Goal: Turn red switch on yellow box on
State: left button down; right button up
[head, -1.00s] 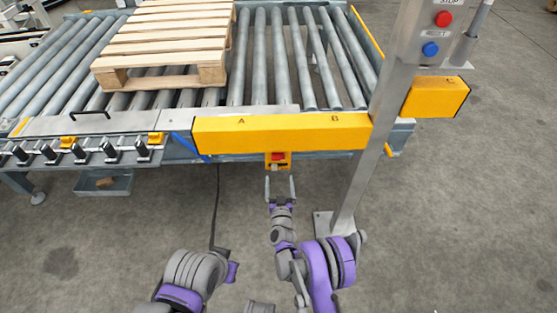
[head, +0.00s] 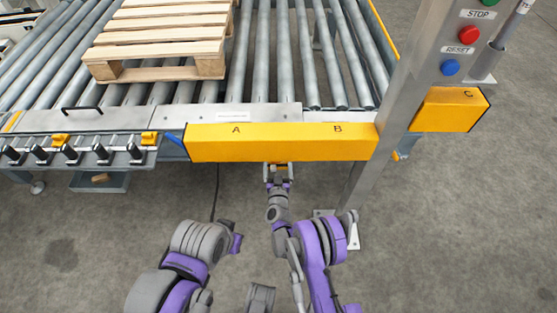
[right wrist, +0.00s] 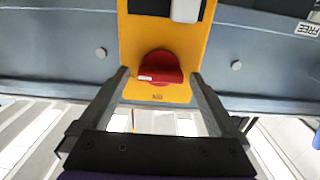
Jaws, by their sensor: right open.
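The red switch (right wrist: 160,68) is a rounded knob on the lower part of a small yellow box (right wrist: 135,38), seen in the right wrist view. In the head view only a sliver of that box (head: 284,164) shows below the long yellow bar, and the switch is hidden. My right gripper (head: 278,169) is open, right in front of the box. In the right wrist view its two fingers stand on either side of the switch, with gaps showing at both sides. My left arm shows at the lower left of the head view, but its gripper cannot be made out.
A long yellow bar (head: 230,143) marked A and B overhangs the box. A steel post (head: 384,140) with STOP and RESET buttons stands to the right. A wooden pallet (head: 165,48) rests on the roller conveyor (head: 285,60). The floor in front is clear.

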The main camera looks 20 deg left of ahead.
jog(key=c, duration=1.4)
jog(key=shift+o, duration=0.2)
jog(key=n+b, duration=0.1)
jog(key=n, duration=0.8)
jog(key=n+b, duration=0.2)
jog(key=n, duration=0.6)
jog(key=shift+a+f+n, duration=0.2)
jog(key=shift+n, duration=0.2)
